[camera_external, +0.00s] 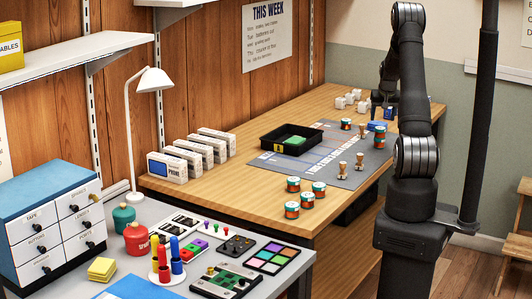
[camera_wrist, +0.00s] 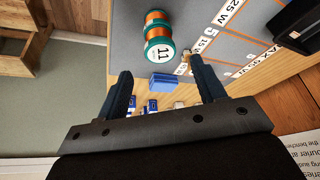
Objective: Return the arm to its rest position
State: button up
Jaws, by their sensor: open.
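My gripper (camera_external: 385,103) hangs over the far right end of the wooden table in the external view. In the wrist view my gripper (camera_wrist: 160,68) is open, its two dark fingers wide apart with nothing held. A blue block (camera_external: 377,126) is near it on the table. In the wrist view the blue block (camera_wrist: 165,83) shows in the gap between the fingers, apparently below them and apart. My arm stands upright from its base and bends down at the elbow toward the table.
A green-and-orange spool marked 11 (camera_wrist: 158,48) is beyond the fingers. White blocks (camera_external: 340,104) stand near my gripper. A black post (camera_external: 482,110) rises at right. Several spools (camera_external: 292,209) stand at the near table edge.

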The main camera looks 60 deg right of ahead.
aim_at(380, 128)
jog(key=v, duration=0.5)
jog(key=x, duration=1.2)
jog(key=shift+w+d+r, duration=0.1)
jog(key=shift+w+d, duration=0.05)
jog(key=shift+d, duration=0.05)
notch_tip(380, 128, up, 4)
jog(key=shift+f, duration=0.25)
jog(key=s+r, duration=0.7)
jog(key=s, duration=0.5)
jog(key=a+f+m+g, duration=0.2)
jog(key=a+f+m, duration=0.25)
jog(key=a, duration=0.55)
jog(key=w+a+f+h, duration=0.1)
jog(key=w+f, duration=0.2)
jog(key=w, duration=0.3)
jog(key=shift+w+a+f, duration=0.3)
jog(key=shift+m, duration=0.25)
jog(key=shift+c, duration=0.2)
jog(key=shift+c, duration=0.8)
